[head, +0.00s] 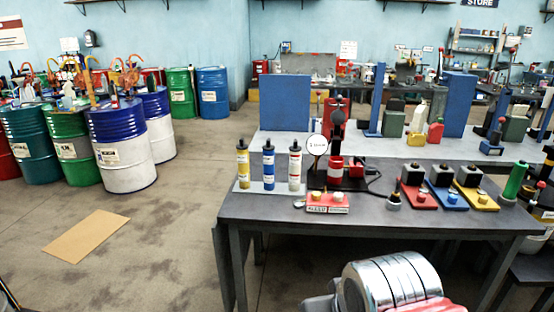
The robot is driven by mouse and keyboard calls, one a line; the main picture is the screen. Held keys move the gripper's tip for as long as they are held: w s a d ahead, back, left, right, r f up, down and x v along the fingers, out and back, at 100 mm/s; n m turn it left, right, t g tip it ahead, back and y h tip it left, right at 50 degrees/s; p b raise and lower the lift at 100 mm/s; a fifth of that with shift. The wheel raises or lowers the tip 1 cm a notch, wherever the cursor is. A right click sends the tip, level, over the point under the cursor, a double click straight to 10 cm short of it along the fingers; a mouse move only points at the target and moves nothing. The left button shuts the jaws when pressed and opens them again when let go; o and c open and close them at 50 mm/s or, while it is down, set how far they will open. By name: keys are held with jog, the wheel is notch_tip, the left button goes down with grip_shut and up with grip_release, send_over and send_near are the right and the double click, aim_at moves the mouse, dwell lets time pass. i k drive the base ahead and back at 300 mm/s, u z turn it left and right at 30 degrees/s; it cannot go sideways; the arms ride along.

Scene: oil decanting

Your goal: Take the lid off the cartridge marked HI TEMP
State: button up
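Three upright cartridges stand side by side on a pale tray (281,187) at the left end of the dark workbench. The left cartridge (243,170) is yellow, the middle cartridge (268,170) is blue and white, and the right cartridge (294,172) is white with red. Each has a dark top with a narrow tip. Their labels are too small to read, so I cannot tell which is marked HI TEMP. My silver and red arm part shows at the bottom edge; my gripper is not in view.
A red block with yellow knobs (327,202) lies in front of the tray. Red, blue and yellow stands (451,197) fill the bench's right side. The front middle of the bench is clear. Drums (121,145) stand at left.

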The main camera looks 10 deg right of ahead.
aim_at(294, 148)
jog(key=i, duration=0.9)
jog(key=z, duration=0.05)
